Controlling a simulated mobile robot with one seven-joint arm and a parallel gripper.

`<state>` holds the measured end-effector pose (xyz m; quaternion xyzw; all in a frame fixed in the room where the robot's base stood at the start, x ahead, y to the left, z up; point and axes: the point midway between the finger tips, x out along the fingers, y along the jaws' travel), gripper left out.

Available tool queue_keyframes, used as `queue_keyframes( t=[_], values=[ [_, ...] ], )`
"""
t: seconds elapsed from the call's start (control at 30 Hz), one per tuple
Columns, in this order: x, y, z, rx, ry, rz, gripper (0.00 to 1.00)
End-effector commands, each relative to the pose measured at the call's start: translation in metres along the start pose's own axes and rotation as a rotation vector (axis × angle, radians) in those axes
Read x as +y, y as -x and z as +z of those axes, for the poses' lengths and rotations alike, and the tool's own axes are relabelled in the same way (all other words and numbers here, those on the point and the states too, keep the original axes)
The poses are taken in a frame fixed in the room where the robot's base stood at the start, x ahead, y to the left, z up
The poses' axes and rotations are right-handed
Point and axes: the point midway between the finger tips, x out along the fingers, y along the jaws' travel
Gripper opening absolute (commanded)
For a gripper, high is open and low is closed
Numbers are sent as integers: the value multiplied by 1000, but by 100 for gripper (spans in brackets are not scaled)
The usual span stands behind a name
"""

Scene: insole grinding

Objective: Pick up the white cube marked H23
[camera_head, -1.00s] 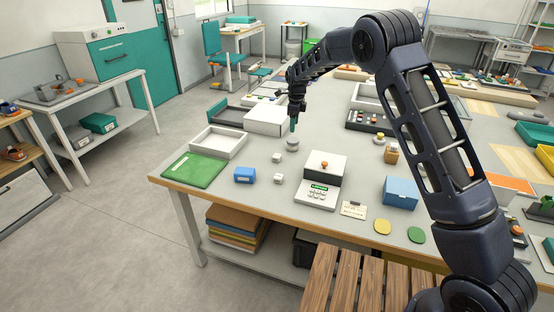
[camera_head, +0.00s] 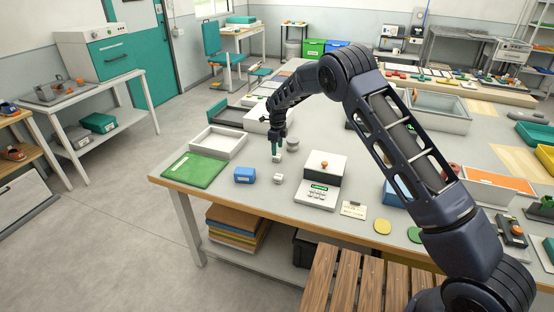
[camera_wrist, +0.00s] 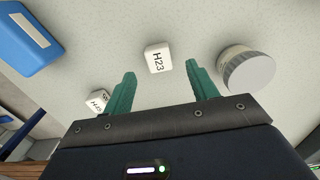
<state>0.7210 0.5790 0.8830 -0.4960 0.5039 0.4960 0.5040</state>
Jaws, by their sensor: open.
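The white cube marked H23 (camera_wrist: 158,58) sits on the table, between and just beyond my two fingertips in the wrist view. In the head view the white cube (camera_head: 277,159) shows just below my gripper (camera_head: 276,150). My gripper (camera_wrist: 161,80) is open and empty, with its green fingers apart. A second white cube (camera_wrist: 97,101) with a partly hidden mark lies beside the left finger. It also shows in the head view (camera_head: 278,179).
A blue box (camera_wrist: 27,36) lies left of the cubes. A round grey-white piece (camera_wrist: 246,69) stands close to the right finger. In the head view, a white tray (camera_head: 237,151), a green mat (camera_head: 194,170) and a scale (camera_head: 315,196) surround the cubes.

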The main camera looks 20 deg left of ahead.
Motion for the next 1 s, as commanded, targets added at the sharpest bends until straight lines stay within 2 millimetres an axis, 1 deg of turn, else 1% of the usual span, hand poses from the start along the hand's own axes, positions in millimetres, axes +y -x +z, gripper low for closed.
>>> queue_keyframes(
  t=[0.17, 0.3, 0.4, 0.63, 0.67, 0.8, 0.9, 1.0],
  values=[
    [1, -17, 0, 2, 0, 2, 58],
    [1, -37, 0, 2, -1, 2, 58],
    [1, -46, 1, 0, -1, 1, 58],
    [1, -49, 1, 0, -1, 0, 58],
    [1, -49, 1, 0, 0, 0, 56],
    [1, -49, 1, 0, 0, 0, 29],
    [1, -49, 1, 0, 0, 0, 11],
    [1, -49, 1, 0, 0, 0, 11]
  ],
)
